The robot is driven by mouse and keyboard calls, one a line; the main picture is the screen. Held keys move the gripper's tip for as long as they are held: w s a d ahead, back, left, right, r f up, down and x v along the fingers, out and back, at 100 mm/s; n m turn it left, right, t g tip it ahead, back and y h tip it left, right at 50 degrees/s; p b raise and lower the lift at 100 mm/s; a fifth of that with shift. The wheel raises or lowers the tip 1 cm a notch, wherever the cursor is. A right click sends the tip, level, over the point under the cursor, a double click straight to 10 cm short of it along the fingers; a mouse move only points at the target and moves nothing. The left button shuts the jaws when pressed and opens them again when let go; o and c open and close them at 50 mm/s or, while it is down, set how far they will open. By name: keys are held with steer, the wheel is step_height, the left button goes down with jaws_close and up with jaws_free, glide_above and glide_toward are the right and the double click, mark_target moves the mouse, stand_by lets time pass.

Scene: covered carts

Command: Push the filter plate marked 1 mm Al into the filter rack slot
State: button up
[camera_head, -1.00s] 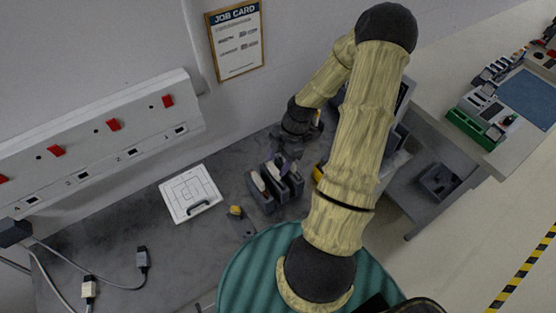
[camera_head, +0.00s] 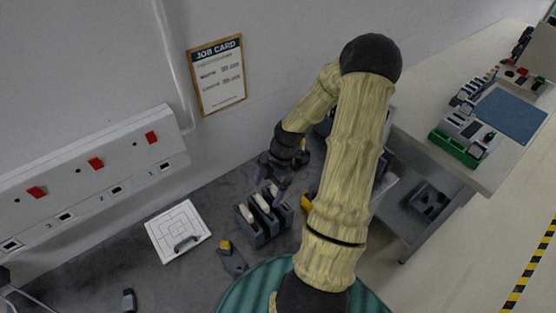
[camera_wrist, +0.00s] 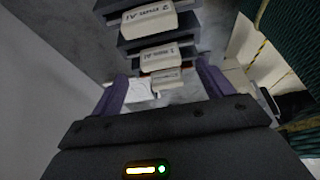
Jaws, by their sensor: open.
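In the head view the grey filter rack (camera_head: 255,238) stands on the dark bench, with several pale-ended plates upright in it. My gripper (camera_head: 273,190) is above the rack's back side. In the wrist view the plate marked 1 mm Al (camera_wrist: 159,58) shows its pale label end upside down, just beyond my open fingertips (camera_wrist: 162,74) and roughly between them. The plate marked 2 mm Al (camera_wrist: 148,19) is farther up, and another pale end (camera_wrist: 166,80) is lower down. I cannot tell whether a finger touches a plate. The slot depth is hidden.
A white board with a dark handle (camera_head: 178,232) lies left of the rack. A small yellow-topped item (camera_head: 225,246) is in front of the rack. A wall panel with red switches (camera_head: 95,163) is at the left. Bare bench lies between board and rack.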

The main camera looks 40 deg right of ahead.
steer(key=b+v, duration=0.1)
steer(key=v, duration=1.4)
steer(key=shift+b, duration=0.4)
steer(key=shift+a, duration=0.1)
steer(key=s+a+m+t+h, duration=0.1)
steer(key=s+a+m+h, duration=0.1)
steer(key=a+m, duration=0.7)
steer(key=s+a+m+t+h, duration=0.1)
steer(key=s+a+m, duration=0.3)
steer(key=a+m, duration=0.5)
steer(key=shift+s+a+f+t+h+b, duration=0.15)
steer(key=shift+a+t+h+b, duration=0.15)
steer(key=shift+a+h, duration=0.45)
